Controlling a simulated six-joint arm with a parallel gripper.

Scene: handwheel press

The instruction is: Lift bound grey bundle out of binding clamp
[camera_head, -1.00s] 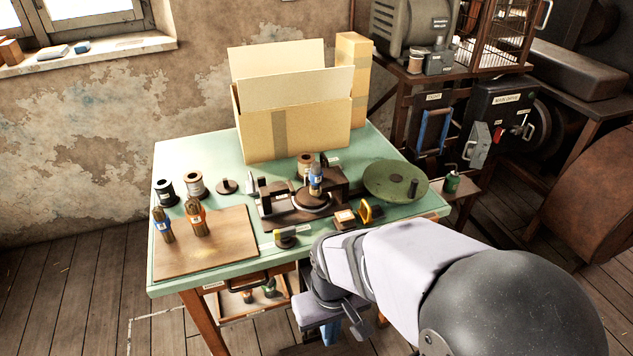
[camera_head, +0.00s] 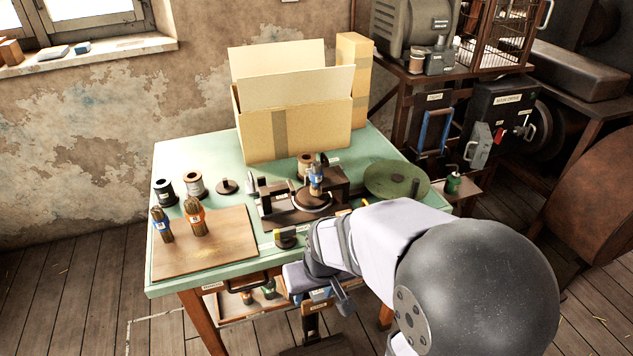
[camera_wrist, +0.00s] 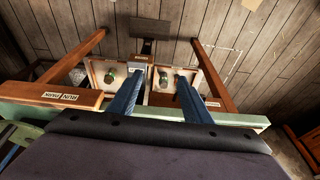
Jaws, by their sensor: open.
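A bundle with a blue band (camera_head: 316,180) stands upright in the binding clamp (camera_head: 313,202) near the middle of the green bench; its grey colour is hard to make out at this size. My gripper (camera_wrist: 158,88) shows two blue fingers spread apart with nothing between them in the wrist view. In the head view my gripper (camera_head: 322,294) is low at the bench's front edge, partly hidden by my arm, and well apart from the bundle. The wrist view does not show the bundle or the clamp.
Two banded bundles (camera_head: 178,224) stand on a wooden board (camera_head: 205,255) at left. A cardboard box (camera_head: 295,130) is behind the clamp, a green disc (camera_head: 395,180) to its right. An open drawer (camera_head: 240,307) juts out below the bench front. A small stand (camera_head: 286,238) is in front.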

